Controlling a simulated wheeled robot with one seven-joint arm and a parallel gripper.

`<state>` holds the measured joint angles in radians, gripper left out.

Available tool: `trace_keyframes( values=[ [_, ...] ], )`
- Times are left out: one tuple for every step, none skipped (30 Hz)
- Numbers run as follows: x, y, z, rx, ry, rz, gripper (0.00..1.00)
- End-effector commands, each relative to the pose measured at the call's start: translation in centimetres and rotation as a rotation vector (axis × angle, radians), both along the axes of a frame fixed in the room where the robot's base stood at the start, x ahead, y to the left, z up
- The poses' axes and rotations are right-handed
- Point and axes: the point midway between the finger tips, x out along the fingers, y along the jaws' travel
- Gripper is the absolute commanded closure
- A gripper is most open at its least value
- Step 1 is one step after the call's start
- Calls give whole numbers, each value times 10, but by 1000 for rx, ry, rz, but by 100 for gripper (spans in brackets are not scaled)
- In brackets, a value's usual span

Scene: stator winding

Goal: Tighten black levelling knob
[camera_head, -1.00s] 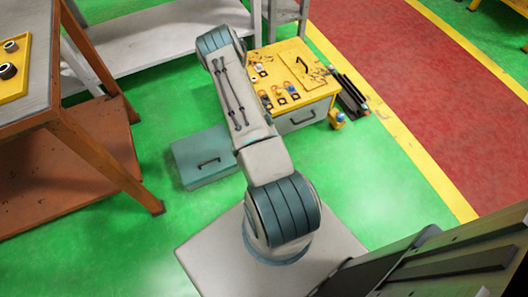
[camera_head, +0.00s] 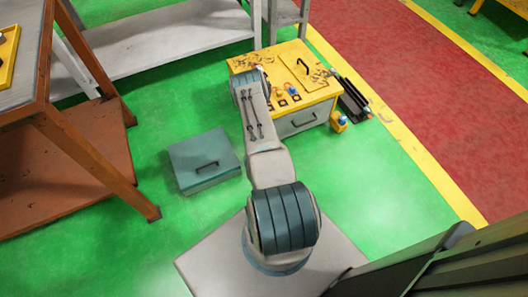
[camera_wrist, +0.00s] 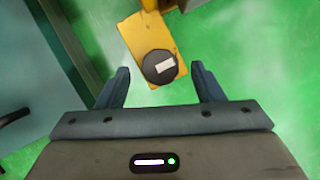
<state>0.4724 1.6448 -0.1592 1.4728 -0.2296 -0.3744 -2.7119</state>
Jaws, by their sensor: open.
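A black round knob (camera_wrist: 159,66) with a pale label on its top sits on a yellow plate (camera_wrist: 145,35) in the wrist view. My gripper (camera_wrist: 160,70) is open. One finger is on each side of the knob in the picture, with a gap on both sides. Nothing is held, and I cannot tell the height of the fingertips above the knob. In the head view my arm hides the gripper and the black knob. A yellow-topped cabinet (camera_head: 317,70) stands beyond the arm.
A teal box (camera_head: 205,160) with a black handle lies on the green floor left of my arm. An orange-framed bench (camera_head: 85,145) stands further left, a grey table (camera_head: 160,35) at the back. Dark rods (camera_head: 352,100) lie right of the cabinet.

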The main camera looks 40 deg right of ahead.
Motion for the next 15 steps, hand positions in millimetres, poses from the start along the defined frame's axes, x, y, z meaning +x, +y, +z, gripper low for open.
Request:
trace_keyframes(
  values=[
    [1, -2, -7, 1, 0, -2, 39],
    [2, -2, -9, 1, 0, -2, 39],
    [3, -3, -11, 0, 0, -1, 39],
    [3, -3, -13, 0, 0, 0, 39],
    [4, -3, -13, 0, 0, 0, 39],
    [5, -4, -14, 0, 0, 0, 39],
    [5, -4, -15, 0, 0, 0, 39],
    [5, -4, -15, 0, 0, 0, 39],
    [5, -4, -15, 0, 0, 0, 39],
    [5, -4, -15, 0, 0, 0, 39],
    [5, -4, -15, 0, 0, 0, 39],
    [5, -4, -15, 0, 0, 0, 39],
    [5, -4, -15, 0, 0, 0, 39],
    [5, -4, -15, 0, 0, 0, 39],
    [5, -4, -15, 0, 0, 0, 42]
  ],
)
